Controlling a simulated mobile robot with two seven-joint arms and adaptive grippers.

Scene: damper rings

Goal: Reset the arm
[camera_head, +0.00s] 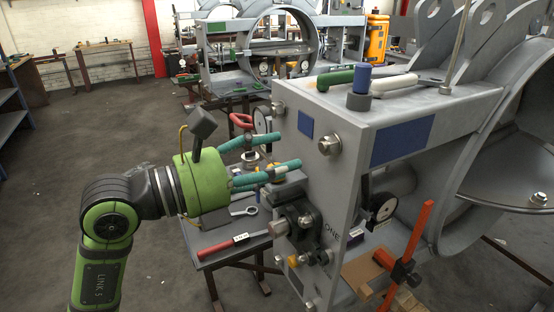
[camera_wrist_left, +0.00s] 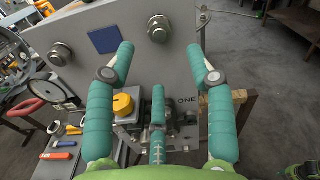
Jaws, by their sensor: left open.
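My left gripper (camera_head: 287,151) comes in from the left in the head view, on my green and black arm. Its teal fingers are spread and empty, pointing at the front plate of a large grey metal housing (camera_head: 345,125). In the left wrist view the open gripper (camera_wrist_left: 160,50) has nothing between its fingers, and the plate (camera_wrist_left: 190,72) stands beyond them. I cannot tell how wide the gap to the plate is. A yellow part (camera_wrist_left: 122,104) sits low between the fingers in the wrist view. My right gripper is not in view.
A small bench (camera_head: 222,242) below my gripper holds a red-handled tool (camera_head: 216,248) and a ring spanner (camera_head: 244,211). An orange upright (camera_head: 408,250) stands at the lower right. Open floor (camera_head: 60,190) lies left.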

